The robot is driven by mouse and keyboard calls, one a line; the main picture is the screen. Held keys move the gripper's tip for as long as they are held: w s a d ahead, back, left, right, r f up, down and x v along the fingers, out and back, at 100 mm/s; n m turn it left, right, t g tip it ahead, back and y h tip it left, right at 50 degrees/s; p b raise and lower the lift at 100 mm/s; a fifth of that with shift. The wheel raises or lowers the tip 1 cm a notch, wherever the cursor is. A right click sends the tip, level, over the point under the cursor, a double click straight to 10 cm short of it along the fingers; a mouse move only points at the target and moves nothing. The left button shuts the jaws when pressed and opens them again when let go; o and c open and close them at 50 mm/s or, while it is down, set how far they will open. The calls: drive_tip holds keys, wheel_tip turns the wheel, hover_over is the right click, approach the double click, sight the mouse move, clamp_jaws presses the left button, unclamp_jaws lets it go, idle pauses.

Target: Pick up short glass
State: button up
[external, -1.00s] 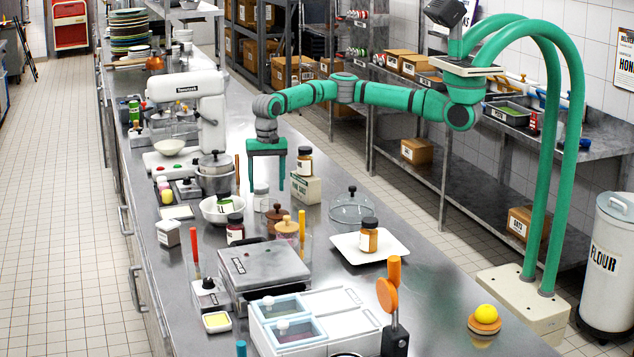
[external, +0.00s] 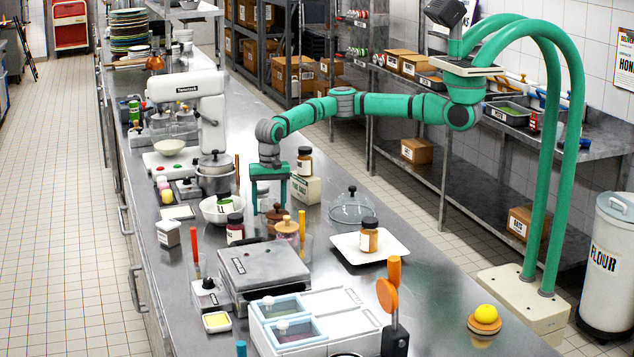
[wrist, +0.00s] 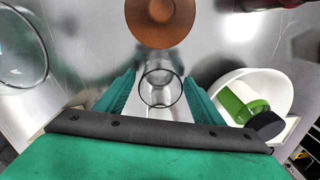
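The short glass (wrist: 160,90) is clear and stands upright on the steel counter. In the wrist view it sits between the two green fingers of my gripper (wrist: 160,98), with a small gap on each side. In the external view my gripper (external: 269,200) points straight down, its fingers lowered around the glass (external: 265,197), which is partly hidden. The gripper is open and does not appear to squeeze the glass.
A white bowl (wrist: 278,84) with a green-labelled container (wrist: 246,103) is close on the right in the wrist view. A brown-lidded jar (wrist: 160,22) stands just beyond the glass. A glass dome (external: 350,208) and a white plate (external: 345,247) with a jar lie to the right.

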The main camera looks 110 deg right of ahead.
drive_tip(key=c, duration=0.9)
drive_tip(key=shift+r, duration=0.15)
